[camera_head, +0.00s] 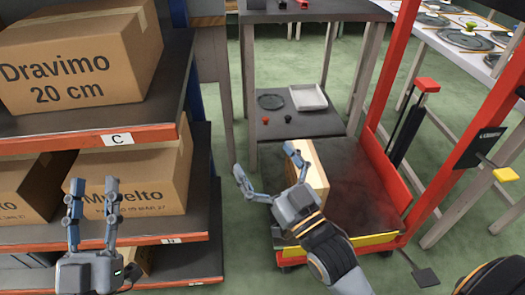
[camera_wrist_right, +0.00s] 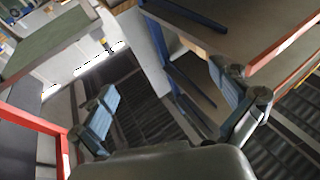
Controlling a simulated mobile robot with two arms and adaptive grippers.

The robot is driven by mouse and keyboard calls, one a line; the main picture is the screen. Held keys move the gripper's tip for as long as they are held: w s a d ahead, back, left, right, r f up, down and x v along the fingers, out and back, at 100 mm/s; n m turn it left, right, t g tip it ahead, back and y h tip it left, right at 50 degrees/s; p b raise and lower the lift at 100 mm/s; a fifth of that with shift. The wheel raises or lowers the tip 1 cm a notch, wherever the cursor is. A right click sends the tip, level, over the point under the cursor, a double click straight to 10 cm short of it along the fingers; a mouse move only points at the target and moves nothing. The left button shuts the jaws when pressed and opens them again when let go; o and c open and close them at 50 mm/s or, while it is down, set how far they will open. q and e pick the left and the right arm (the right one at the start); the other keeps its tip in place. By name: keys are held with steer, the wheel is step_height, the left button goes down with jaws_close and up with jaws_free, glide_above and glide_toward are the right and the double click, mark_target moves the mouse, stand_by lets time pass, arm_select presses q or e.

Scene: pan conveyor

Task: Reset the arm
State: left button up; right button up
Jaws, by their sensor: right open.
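My left gripper (camera_head: 93,200) is at the lower left of the head view, in front of the shelf. Its two fingers point up and stand apart, with nothing between them. My right gripper (camera_head: 268,168) is near the middle of the head view, over the near end of the red cart. Its fingers are spread wide. A tan box (camera_head: 314,170) shows just behind its right finger; whether they touch cannot be told. In the right wrist view the fingers of the right gripper (camera_wrist_right: 165,105) are apart with nothing between them.
A shelf (camera_head: 180,228) on the left holds cardboard boxes, including a large one (camera_head: 125,70) above and another (camera_head: 150,165) below. The red cart (camera_head: 385,180) has a dark, mostly bare platform. A grey table (camera_head: 335,122) with a white tray (camera_head: 307,98) stands behind. Green floor is free around.

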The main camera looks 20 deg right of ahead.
steer(key=s+a+r+t+y, duration=0.1)
steer(key=s+a+r+t, duration=0.1)
steer(key=s+r, duration=0.2)
step_height(320, 180, up, 2)
steer(key=shift+s+a+r+n+y, duration=0.2)
steer(key=shift+n+y, duration=0.1)
steer(key=shift+y, duration=0.1)
steer(key=shift+w, duration=0.1)
